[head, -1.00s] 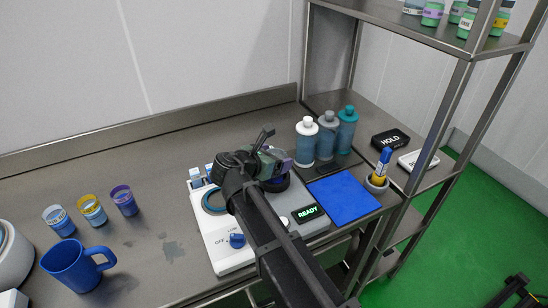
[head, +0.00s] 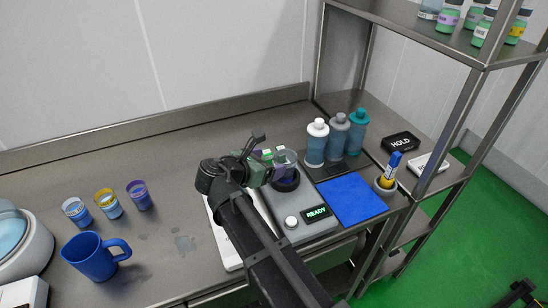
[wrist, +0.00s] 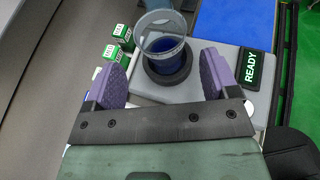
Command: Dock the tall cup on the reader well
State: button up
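The tall clear cup (head: 285,161) stands upright at the dark round reader well (head: 287,185) on the grey reader unit. In the wrist view the cup (wrist: 163,30) has blue in its lower part, and its base is inside the dark ring (wrist: 170,77). My gripper (head: 266,166) is just left of the cup in the head view. In the wrist view my gripper (wrist: 162,80) is open, its purple pads spread wide. The cup stands beyond and between the tips, with visible gaps. The reader's display (head: 316,212) shows READY.
A blue mat (head: 348,199) lies right of the reader, with several capped bottles (head: 317,145) behind. Green-and-white boxes (wrist: 109,50) stand close to one finger in the wrist view. A blue mug (head: 92,258) and small cups (head: 108,204) are far left. The bench's back middle is clear.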

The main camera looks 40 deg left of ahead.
jog(key=p+v, duration=0.1)
jog(key=v, duration=0.2)
jog(key=shift+s, duration=0.15)
dwell(0.5)
